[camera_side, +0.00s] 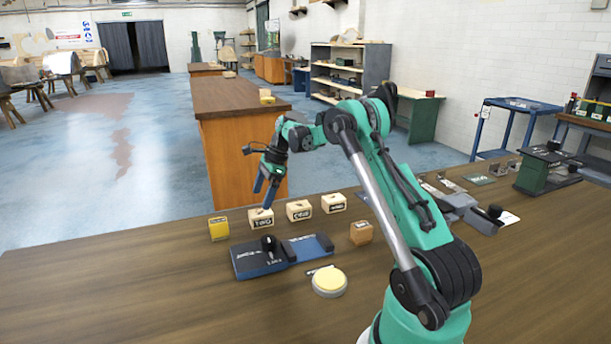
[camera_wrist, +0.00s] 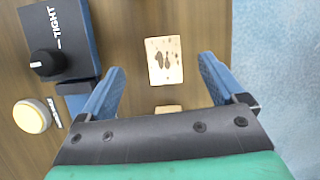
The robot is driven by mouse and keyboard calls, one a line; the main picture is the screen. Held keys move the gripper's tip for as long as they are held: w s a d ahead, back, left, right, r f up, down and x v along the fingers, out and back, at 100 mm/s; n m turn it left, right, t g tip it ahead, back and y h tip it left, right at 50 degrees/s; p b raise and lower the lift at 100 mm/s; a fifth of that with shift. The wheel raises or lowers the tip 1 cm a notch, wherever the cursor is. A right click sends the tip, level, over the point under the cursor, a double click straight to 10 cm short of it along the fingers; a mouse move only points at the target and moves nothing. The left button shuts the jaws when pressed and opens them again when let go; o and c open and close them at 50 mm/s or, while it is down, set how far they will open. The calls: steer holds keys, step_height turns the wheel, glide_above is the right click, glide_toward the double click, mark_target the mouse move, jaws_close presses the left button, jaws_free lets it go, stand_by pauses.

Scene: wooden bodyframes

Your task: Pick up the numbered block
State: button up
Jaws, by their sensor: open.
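Three pale wooden blocks with dark markings stand in a row on the bench in the side view: a left one (camera_side: 260,219), a middle one (camera_side: 299,211) and a right one (camera_side: 333,203). The markings are too small to read surely. My gripper (camera_side: 266,193) points down just above the left block, its fingers apart. In the wrist view a pale block with dark marks (camera_wrist: 164,61) lies between and slightly beyond the open fingers (camera_wrist: 161,66), untouched. A second block's edge (camera_wrist: 168,109) shows nearer the palm, mostly hidden.
A blue fixture with a black knob (camera_side: 285,262) lies in front of the row, also left in the wrist view (camera_wrist: 75,25). A yellow block (camera_side: 219,229), an orange-brown block (camera_side: 361,233) and a round yellow-topped disc (camera_side: 329,281) stand nearby. The bench's left front is clear.

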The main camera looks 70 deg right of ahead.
mark_target(259, 212)
steer(key=shift+s+d+f+m, duration=0.1)
steer(key=shift+d+f+m, duration=0.2)
steer(key=shift+d+f, duration=0.1)
steer(key=shift+f, duration=0.35)
steer(key=x, duration=0.5)
jaws_close()
steer(key=shift+r, duration=0.1)
